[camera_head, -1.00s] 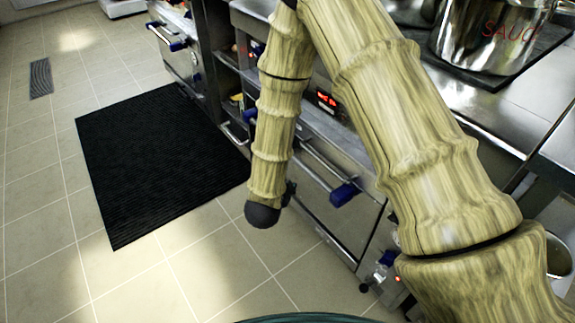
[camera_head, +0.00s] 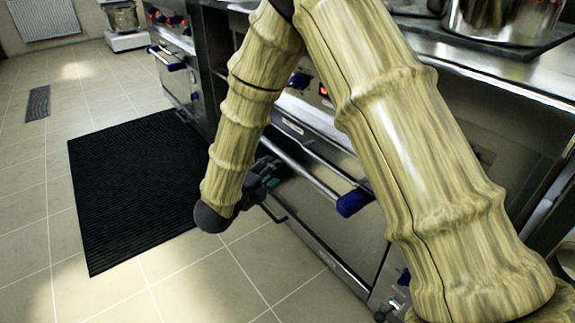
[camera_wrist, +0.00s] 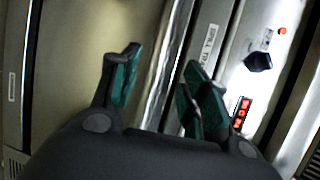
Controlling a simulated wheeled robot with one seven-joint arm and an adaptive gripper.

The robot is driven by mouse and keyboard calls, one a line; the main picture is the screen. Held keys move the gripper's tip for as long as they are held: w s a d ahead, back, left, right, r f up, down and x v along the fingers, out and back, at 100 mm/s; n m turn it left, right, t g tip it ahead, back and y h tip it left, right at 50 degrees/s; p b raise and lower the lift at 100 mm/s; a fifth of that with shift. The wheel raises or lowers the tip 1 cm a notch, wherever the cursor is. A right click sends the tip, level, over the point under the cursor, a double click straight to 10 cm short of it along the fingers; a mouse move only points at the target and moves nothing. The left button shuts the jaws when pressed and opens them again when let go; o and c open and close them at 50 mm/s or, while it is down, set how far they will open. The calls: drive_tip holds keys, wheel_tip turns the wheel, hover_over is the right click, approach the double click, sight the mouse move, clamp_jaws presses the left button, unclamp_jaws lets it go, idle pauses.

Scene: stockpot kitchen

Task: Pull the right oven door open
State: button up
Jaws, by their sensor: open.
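The right oven door (camera_head: 335,222) is a steel front below the counter, and it looks shut. Its long bar handle (camera_head: 307,165) ends in a blue cap (camera_head: 352,203). My gripper (camera_head: 268,176) is dark with teal finger pads and is beside the handle in the head view, partly hidden by my arm. In the wrist view my gripper (camera_wrist: 165,85) has its fingers apart, with the bright handle bar (camera_wrist: 168,55) running between them in the picture. I cannot tell whether the fingers touch it. The door's plain front (camera_wrist: 85,50) shows to the left.
A control panel with a black knob (camera_wrist: 258,62) and red display (camera_wrist: 242,113) is close to the right finger. Another oven (camera_head: 178,75) stands farther left. A black mat (camera_head: 130,185) lies on the open tiled floor. A steel pot (camera_head: 505,20) stands on the counter.

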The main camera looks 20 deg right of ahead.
sight(285, 162)
drive_tip(key=b+x, duration=0.3)
drive_tip(key=x, duration=0.5)
drive_tip(key=shift+w+d+f+b, duration=0.2)
drive_tip(key=shift+d+f+b, duration=0.05)
drive_tip(key=shift+b, duration=0.15)
drive_tip(key=shift+x, duration=0.8)
drive_tip(key=shift+r, duration=0.15)
clamp_jaws()
